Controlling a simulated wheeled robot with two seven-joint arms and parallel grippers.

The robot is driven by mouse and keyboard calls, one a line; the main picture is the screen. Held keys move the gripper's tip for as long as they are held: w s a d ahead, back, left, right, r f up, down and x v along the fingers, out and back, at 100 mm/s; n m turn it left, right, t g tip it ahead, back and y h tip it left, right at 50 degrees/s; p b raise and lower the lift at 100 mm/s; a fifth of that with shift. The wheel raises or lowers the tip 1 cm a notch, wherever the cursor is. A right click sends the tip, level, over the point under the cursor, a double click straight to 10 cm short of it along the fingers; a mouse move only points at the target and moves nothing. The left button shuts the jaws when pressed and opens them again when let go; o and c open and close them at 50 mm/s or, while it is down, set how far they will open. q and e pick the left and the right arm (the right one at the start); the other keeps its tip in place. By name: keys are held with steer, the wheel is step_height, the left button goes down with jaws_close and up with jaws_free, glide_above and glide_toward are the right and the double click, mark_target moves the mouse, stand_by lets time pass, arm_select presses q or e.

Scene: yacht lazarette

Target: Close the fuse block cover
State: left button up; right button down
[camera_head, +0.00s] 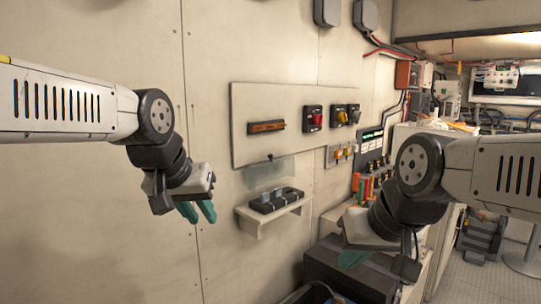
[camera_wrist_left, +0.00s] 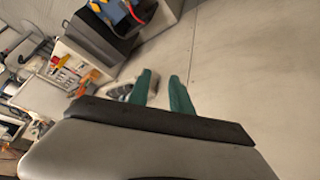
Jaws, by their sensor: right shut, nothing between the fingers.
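A dark fuse block (camera_head: 277,200) with several parts on top sits on a small pale wall shelf (camera_head: 262,226). A translucent pane (camera_head: 268,170), apparently its cover, stands raised against the wall behind the block. My left gripper (camera_head: 200,214) is open and empty, left of the shelf and apart from it. Its teal fingers (camera_wrist_left: 160,84) are spread in the left wrist view, where a small dark-and-pale item (camera_wrist_left: 118,92), possibly the block on its shelf, shows beside them. My right gripper (camera_head: 354,259) is shut and empty, right of and below the shelf; its fingers are partly hidden.
A wall panel (camera_head: 285,97) above holds a fuse bar (camera_head: 266,127) and several switches. A dark box (camera_head: 330,262) stands below the shelf on the right. Bare wall is left of the shelf. Electrical gear crowds the right.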

arm_select(q)
steer(key=w+d+r+y, duration=0.1)
steer(key=w+d+r, duration=0.15)
steer(key=w, duration=0.55)
steer(key=w+d+r, duration=0.2)
steer(key=w+r, duration=0.2)
steer(key=w, duration=0.4)
steer(key=t, duration=0.2)
glide_toward(270, 162)
step_height(270, 162, up, 2)
steer(key=w, duration=0.1)
steer(key=shift+n+y, duration=0.3)
steer(key=shift+y, duration=0.1)
steer(key=x, duration=0.7)
steer(key=shift+w+d+f, duration=0.2)
steer(key=shift+w+d, duration=0.15)
steer(key=shift+w, duration=0.05)
jaws_close()
